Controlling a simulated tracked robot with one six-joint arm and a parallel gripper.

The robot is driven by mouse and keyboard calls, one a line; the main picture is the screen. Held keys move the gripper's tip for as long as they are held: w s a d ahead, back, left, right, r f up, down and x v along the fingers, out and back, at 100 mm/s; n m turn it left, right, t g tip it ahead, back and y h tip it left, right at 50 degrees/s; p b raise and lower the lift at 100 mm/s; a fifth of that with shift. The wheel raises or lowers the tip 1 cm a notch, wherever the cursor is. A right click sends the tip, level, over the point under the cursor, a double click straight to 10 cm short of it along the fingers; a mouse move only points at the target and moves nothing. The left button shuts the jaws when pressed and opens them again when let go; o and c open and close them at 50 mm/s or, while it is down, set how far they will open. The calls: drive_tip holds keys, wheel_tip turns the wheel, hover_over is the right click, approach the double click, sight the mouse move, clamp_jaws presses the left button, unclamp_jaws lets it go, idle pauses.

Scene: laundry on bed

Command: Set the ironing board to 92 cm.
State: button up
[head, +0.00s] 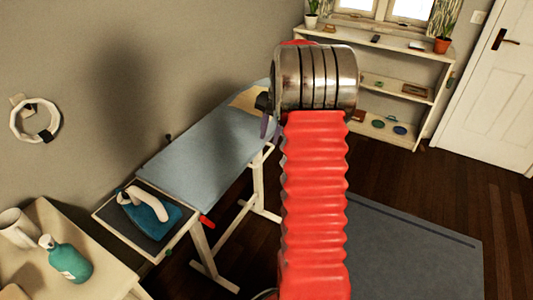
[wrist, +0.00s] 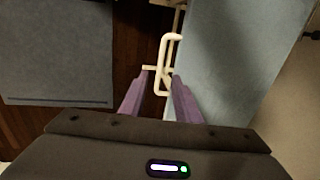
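The ironing board (head: 210,145) has a blue-grey cover and white legs and stands along the wall. In the wrist view its cover (wrist: 230,60) fills the right of centre. A white looped bar (wrist: 163,50) shows beside the cover's edge. My gripper (wrist: 162,76) has two purple fingers set apart, so it is open. The bar's lower part appears between or just beyond the fingertips; I cannot tell its depth or any contact. In the head view my arm hides most of the gripper. A red handle (head: 207,221) sticks out under the board's near end.
A blue-and-white iron (head: 150,208) sits on the rest at the board's near end. A table with a teal bottle (head: 66,260) and a white mug (head: 18,228) is at lower left. A grey mat (head: 410,245) lies on the floor; shelves (head: 390,45) stand behind.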

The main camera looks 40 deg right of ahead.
sight(265, 157)
drive_tip(key=f, duration=0.3)
drive_tip(key=w+f, duration=0.1)
drive_tip(key=f, duration=0.5)
drive_tip(key=shift+w+a+f, duration=0.15)
drive_tip(key=shift+w+a, duration=0.15)
drive_tip(key=shift+a, duration=0.05)
clamp_jaws()
